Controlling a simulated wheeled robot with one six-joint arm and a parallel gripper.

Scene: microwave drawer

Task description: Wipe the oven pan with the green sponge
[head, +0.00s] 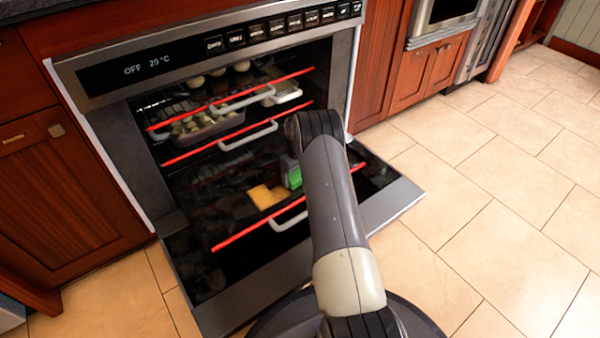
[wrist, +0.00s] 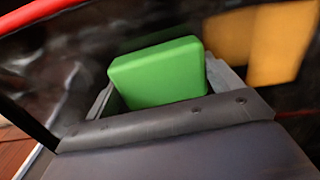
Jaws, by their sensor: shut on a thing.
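The green sponge (wrist: 158,74) is held between the jaws of my gripper (wrist: 165,95) in the wrist view. In the head view the sponge (head: 293,173) shows partly behind my arm, inside the open oven. The oven pan (head: 225,220) is a dark, pulled-out bottom tray with a red front edge and a white handle. My gripper is low over this pan. I cannot tell whether the sponge touches it. A yellow-orange patch (head: 266,196) lies on the pan just left of the sponge; it also shows at the upper right in the wrist view (wrist: 265,40).
The oven door (head: 200,290) is folded down under the pan. Two higher racks with red front bars sit above; one holds a tray of round food (head: 205,124). Cabinets flank the oven. The tiled floor (head: 480,210) to the right is clear.

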